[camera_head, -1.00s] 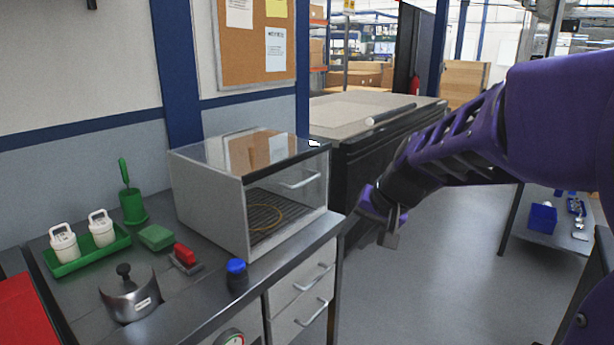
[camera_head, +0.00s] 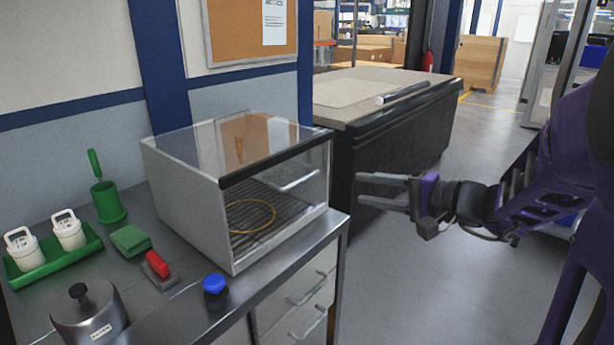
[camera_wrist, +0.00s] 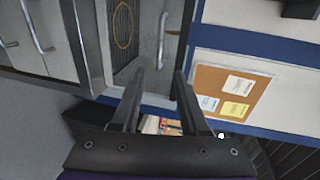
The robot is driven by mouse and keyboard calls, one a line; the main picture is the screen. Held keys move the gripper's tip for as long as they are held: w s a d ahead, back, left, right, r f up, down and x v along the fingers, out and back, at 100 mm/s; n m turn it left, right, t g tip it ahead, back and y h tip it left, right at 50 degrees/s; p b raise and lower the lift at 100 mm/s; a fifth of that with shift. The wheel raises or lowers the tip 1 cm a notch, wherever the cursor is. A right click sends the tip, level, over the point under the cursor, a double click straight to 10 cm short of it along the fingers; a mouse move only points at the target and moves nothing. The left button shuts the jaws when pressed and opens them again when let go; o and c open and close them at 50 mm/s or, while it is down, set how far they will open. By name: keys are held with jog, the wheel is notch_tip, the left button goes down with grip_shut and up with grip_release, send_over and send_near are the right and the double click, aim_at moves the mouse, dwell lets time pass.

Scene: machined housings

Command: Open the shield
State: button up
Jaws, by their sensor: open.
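The shield is the clear front panel (camera_head: 308,178) of a grey box on the bench, with a dark top edge and a silver bar handle (camera_head: 298,181). It looks closed. Through it I see a slatted rack with a yellow-brown ring (camera_head: 250,216) lying on it. My gripper (camera_head: 360,188) is open and empty, right of the box and apart from the panel, with its fingers pointing left. In the wrist view the two fingers (camera_wrist: 158,85) are spread, and the handle (camera_wrist: 162,40) shows beyond them.
The bench carries a green tray (camera_head: 58,262) with two white containers, a green cup (camera_head: 109,204), a green pad (camera_head: 130,240), a red-handled tool (camera_head: 157,265), a blue-capped item (camera_head: 214,286) and a metal pot (camera_head: 90,315). A dark table (camera_head: 395,135) stands behind my gripper.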

aim_at(305, 180)
jog(key=x, duration=1.6)
jog(key=shift+w+a, duration=0.15)
jog(key=shift+a, duration=0.25)
grip_shut()
dwell(0.5)
